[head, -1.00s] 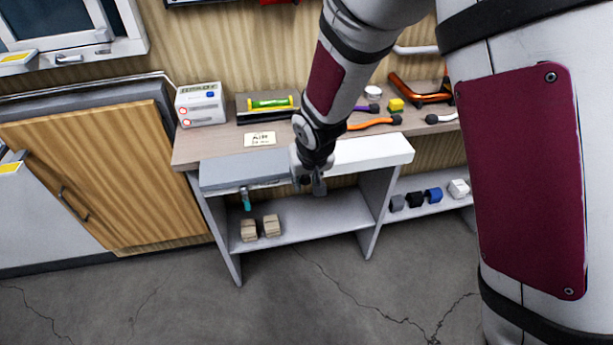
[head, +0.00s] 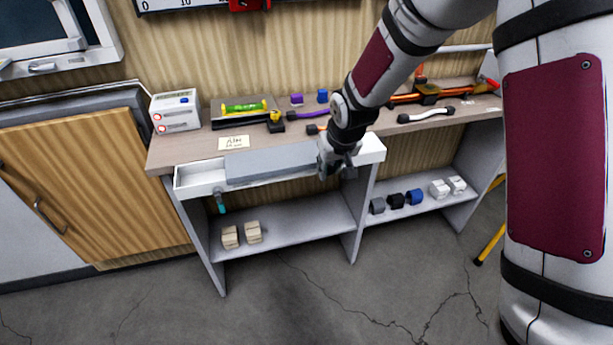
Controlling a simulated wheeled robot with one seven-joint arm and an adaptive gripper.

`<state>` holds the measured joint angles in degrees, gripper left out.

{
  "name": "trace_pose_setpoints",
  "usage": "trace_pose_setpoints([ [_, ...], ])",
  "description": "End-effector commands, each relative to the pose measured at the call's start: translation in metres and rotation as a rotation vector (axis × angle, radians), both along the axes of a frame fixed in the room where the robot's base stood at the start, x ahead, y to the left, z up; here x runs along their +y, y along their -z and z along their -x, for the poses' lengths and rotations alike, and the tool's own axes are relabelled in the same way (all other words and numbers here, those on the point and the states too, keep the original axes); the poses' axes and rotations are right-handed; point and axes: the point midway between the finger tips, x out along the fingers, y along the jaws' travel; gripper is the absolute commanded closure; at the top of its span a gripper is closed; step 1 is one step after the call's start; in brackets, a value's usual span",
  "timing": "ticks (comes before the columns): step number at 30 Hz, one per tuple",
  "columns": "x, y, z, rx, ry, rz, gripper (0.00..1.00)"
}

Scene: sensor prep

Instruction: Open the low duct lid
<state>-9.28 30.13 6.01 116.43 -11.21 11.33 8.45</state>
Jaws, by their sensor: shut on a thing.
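The low duct (head: 200,176) is a white trough along the front of the bench, under the worktop edge. Its grey lid (head: 270,164) covers the middle and right of it. The left end of the duct is uncovered, and a short white part shows at the right end. My gripper (head: 338,168) is at the lid's right end and is shut on the lid there. The fingertips are small and partly hidden by the wrist, so the exact grip does not show.
The worktop holds a white box device (head: 176,111), a label card (head: 234,143), a green level (head: 243,107) and several tools. A teal-handled part (head: 221,203) hangs under the duct.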

Motion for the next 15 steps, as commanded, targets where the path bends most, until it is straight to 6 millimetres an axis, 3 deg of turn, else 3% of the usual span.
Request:
trace_pose_setpoints([
  [1,-0.017,0.0,-0.004,0.001,0.009,-0.001,1.0],
  [6,-0.058,-0.001,-0.016,0.0,0.007,-0.002,1.0],
  [15,-0.108,0.0,-0.03,0.001,0.004,-0.001,1.0],
])
